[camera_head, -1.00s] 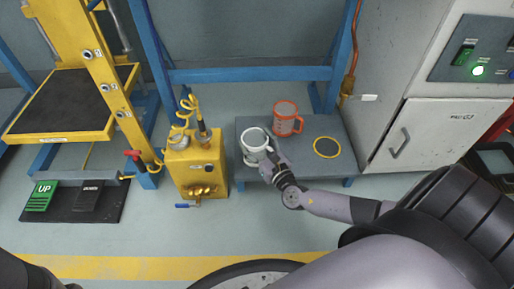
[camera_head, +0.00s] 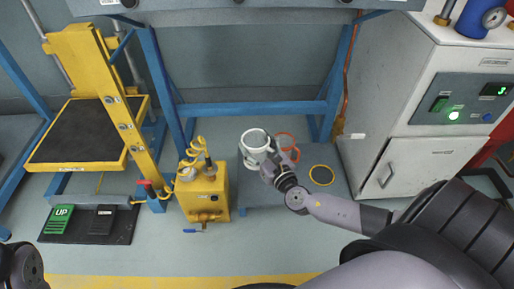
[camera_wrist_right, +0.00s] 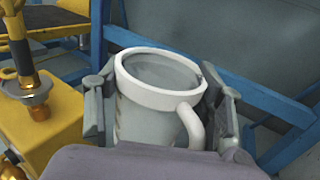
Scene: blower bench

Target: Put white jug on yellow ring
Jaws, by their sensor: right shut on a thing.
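The white jug (camera_head: 255,143) is upright in my right gripper (camera_head: 273,165), which is shut on it. It appears raised above the grey bench (camera_head: 262,195). In the right wrist view the jug (camera_wrist_right: 158,105) sits between the two fingers, its handle toward the lower right. The yellow ring (camera_head: 321,175) lies flat and empty on the bench, to the right of the gripper. At the lower left edge of the head view a dark round part shows; I cannot make out my left gripper there.
A yellow machine (camera_head: 206,195) with a coiled hose is left of the bench. A grey cabinet (camera_head: 425,160) stands at the right. Blue frame bars (camera_head: 250,109) run behind.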

